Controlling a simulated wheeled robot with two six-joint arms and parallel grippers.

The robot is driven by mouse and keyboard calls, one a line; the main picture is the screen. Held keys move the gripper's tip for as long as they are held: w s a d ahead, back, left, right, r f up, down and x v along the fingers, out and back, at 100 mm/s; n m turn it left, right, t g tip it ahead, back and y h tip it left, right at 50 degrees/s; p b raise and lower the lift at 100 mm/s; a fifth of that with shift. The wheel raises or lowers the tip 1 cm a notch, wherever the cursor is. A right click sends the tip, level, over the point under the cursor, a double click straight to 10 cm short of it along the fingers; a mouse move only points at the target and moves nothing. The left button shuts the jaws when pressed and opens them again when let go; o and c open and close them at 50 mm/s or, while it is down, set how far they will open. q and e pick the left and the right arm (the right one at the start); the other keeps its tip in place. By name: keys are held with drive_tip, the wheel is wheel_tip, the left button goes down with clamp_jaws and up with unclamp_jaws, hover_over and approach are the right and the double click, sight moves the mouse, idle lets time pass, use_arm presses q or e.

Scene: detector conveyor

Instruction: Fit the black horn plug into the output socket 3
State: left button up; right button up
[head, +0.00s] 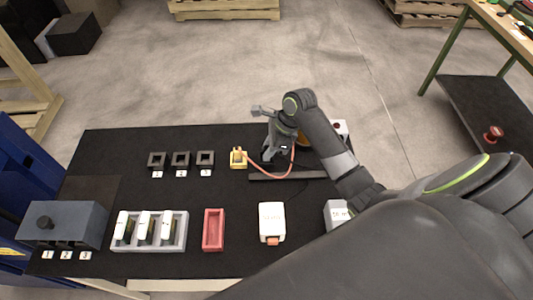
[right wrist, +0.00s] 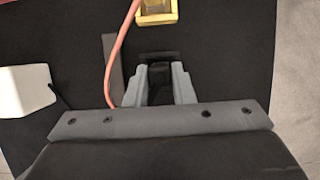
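My right gripper (head: 277,150) hangs over the right-middle of the black mat, just right of the yellow block. In the right wrist view its two grey fingers (right wrist: 160,75) stand apart with a dark, boxy piece (right wrist: 158,59) between and just beyond their tips. This may be the black horn plug, but dark on dark I cannot tell whether the fingers press on it. At the back left, separate dark sockets stand in a row, with the one labelled 3 (head: 205,159) on the right, apart from my gripper. A grey-blue box (head: 65,221) at the left also has openings labelled 1 to 3. My left gripper is not in view.
A yellow block (head: 238,158) with a red cable (head: 270,175) lies between the sockets and my gripper; it also shows in the wrist view (right wrist: 157,12). A grey rack (head: 183,240), red tray (head: 213,245) and white box (head: 271,217) stand in front.

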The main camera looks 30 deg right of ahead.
clamp_jaws()
drive_tip(key=shift+r, duration=0.1)
